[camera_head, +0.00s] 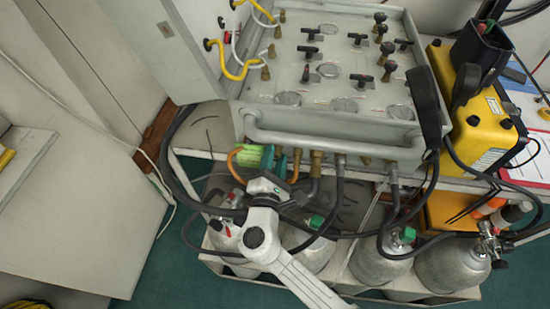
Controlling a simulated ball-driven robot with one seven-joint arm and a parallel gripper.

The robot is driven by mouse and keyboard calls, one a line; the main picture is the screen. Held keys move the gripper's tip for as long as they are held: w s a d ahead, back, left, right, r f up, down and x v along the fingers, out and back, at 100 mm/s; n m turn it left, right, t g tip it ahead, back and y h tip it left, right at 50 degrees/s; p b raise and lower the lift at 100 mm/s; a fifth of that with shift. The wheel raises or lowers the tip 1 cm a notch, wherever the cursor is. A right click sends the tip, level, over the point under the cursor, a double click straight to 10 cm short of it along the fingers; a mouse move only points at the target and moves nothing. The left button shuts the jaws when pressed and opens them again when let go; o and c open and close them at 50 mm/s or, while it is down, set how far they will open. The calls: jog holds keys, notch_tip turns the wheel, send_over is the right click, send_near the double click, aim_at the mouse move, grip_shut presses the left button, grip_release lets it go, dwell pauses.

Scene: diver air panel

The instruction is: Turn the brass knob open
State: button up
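The grey air panel (330,118) carries black-handled valves, round gauges and brass fittings. Several small brass pieces (265,73) stand in a row along its left side, by the yellow and white hoses. More brass fittings (316,160) show under its front rail, with hoses hanging from them. I cannot tell which brass piece is the knob. My white and grey arm rises from the bottom edge, and my gripper (268,184) is below the panel's front left corner, close to a teal round part (281,164) and a green part (249,156). Its fingers are not clear, and contact is unclear.
Several silver cylinders (380,265) stand in a rack below the panel, behind my arm. Black hoses (345,233) loop around my gripper and arm. A yellow case (478,125) stands right of the panel. A grey cabinet (75,215) is at left, with green floor between.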

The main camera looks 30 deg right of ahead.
jog(key=b+v, duration=0.2)
jog(key=v, duration=0.8)
jog(key=shift+s+a, duration=0.3)
